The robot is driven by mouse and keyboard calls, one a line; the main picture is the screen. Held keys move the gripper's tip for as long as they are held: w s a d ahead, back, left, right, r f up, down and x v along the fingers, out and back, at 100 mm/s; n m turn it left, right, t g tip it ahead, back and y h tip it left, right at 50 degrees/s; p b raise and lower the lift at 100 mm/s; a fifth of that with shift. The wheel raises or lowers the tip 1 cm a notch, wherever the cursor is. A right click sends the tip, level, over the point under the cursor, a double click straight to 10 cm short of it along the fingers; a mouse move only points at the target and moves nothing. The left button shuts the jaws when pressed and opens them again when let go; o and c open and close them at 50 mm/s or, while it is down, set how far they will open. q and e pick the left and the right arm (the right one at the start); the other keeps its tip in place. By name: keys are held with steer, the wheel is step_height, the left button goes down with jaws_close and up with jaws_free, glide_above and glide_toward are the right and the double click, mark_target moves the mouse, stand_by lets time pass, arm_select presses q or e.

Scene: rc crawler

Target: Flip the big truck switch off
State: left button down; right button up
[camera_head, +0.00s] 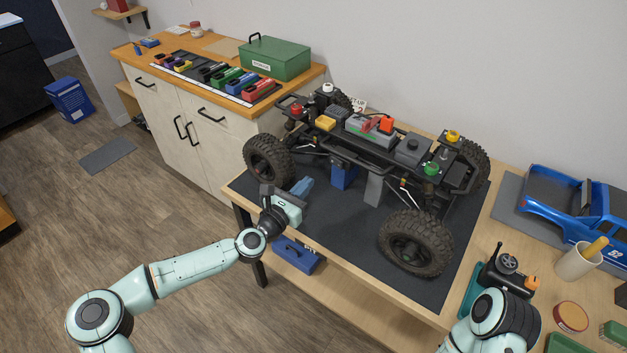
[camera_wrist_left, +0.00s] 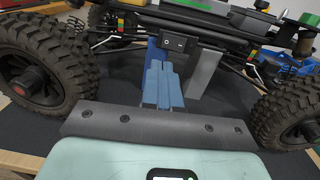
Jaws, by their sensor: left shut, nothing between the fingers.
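The big truck (camera_head: 400,150) is a black crawler chassis with large knobby tyres, standing on a dark mat on the workbench. In the left wrist view, a small black switch box (camera_wrist_left: 173,44) with pale marks sits on the truck's near side between the wheels; its on or off position is too small to tell. My left gripper (camera_head: 304,186) is shut and empty at the mat's near edge, beside the near left wheel. Its blue fingers (camera_wrist_left: 162,84) point toward the switch box, just below it in the picture; contact is not evident.
Blue and grey stands (camera_head: 374,189) are under the chassis. A blue box (camera_head: 297,255) is below the bench's front edge. A blue truck body (camera_head: 570,205), a cup (camera_head: 577,262) and a black controller (camera_head: 508,272) occupy the right side. The mat's near left part is mostly clear.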

arm_select(q)
steer(key=shift+a+v, duration=0.15)
steer(key=shift+v, duration=1.2)
steer(key=shift+a+v, duration=0.15)
steer(key=shift+v, duration=1.2)
steer(key=shift+w, duration=0.15)
